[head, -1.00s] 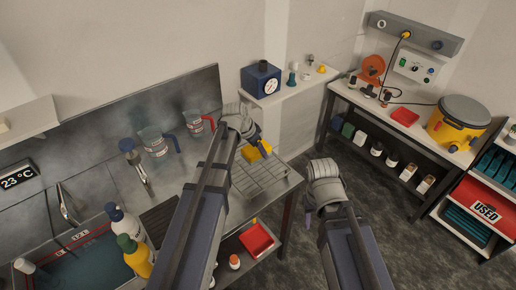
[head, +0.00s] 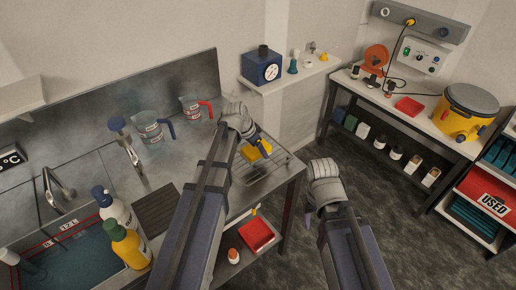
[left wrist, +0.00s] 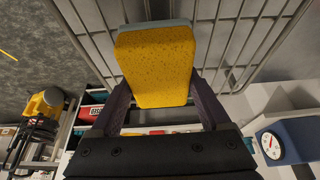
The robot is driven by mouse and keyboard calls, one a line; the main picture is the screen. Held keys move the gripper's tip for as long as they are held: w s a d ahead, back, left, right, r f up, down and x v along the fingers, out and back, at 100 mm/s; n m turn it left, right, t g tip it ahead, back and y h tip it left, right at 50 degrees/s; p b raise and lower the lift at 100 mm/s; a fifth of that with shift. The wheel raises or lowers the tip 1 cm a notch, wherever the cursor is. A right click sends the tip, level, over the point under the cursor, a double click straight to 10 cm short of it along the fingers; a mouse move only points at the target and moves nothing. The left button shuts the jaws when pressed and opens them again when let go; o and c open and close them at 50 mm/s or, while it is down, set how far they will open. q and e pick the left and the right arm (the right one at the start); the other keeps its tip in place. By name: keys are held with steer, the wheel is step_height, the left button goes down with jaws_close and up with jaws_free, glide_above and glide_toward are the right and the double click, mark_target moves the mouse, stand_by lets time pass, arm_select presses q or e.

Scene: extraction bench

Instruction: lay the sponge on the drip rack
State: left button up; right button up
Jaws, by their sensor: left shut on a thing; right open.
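The yellow sponge (head: 251,152) is held in my left gripper (head: 258,143) over the drip rack (head: 279,165), a wire grid at the right end of the steel bench. In the left wrist view the sponge (left wrist: 155,65) sits between the two dark fingers, with a grey layer on its far side and the rack's wires (left wrist: 250,40) behind it. I cannot tell whether the sponge touches the wires. My left arm hides part of the rack's left side. My right gripper (head: 308,214) is open and empty, out over the floor right of the bench.
A red tray (head: 256,233) lies on the lower shelf. Bottles (head: 130,245) stand by the sink at front left.

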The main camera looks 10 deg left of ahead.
arm_select(q)
steer(key=o, duration=1.2)
steer(key=shift+c, duration=0.2)
step_height(320, 180, up, 16)
steer(key=p, duration=1.6)
